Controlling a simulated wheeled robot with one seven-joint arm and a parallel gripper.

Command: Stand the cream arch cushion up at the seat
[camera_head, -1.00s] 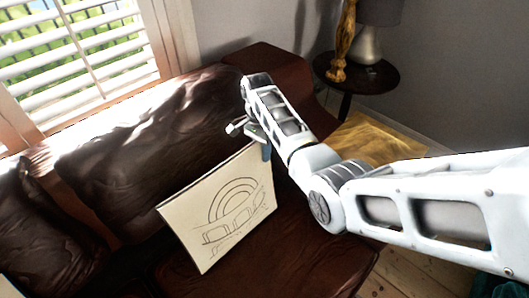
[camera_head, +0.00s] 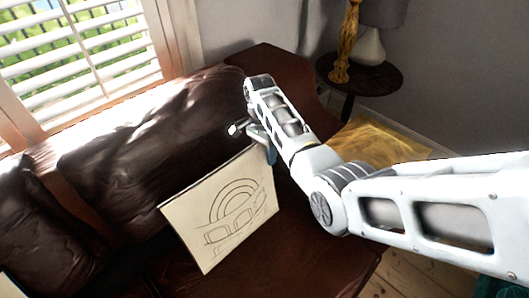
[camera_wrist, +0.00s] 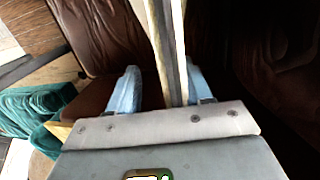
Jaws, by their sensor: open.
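The cream arch cushion (camera_head: 220,212) is a thin square panel with line-drawn arches on its face. It stands tilted on the brown leather sofa seat (camera_head: 300,262), apparently leaning back toward the backrest (camera_head: 150,135). My gripper (camera_head: 262,143) is at its upper right corner, with the jaws open. In the wrist view, the cushion's edge (camera_wrist: 167,45) runs between the two blue fingers of my gripper (camera_wrist: 160,90). It lies close to the right finger, with a clear gap to the left one. Whether it touches the right finger I cannot tell. The cushion's back is hidden.
A round dark side table (camera_head: 375,82) with a lamp (camera_head: 369,48) and a golden figure (camera_head: 346,45) stands at the back right. A yellow translucent item (camera_head: 385,138) lies beyond my arm. Teal fabric (camera_wrist: 30,115) shows in the wrist view. The seat right of the cushion is bare.

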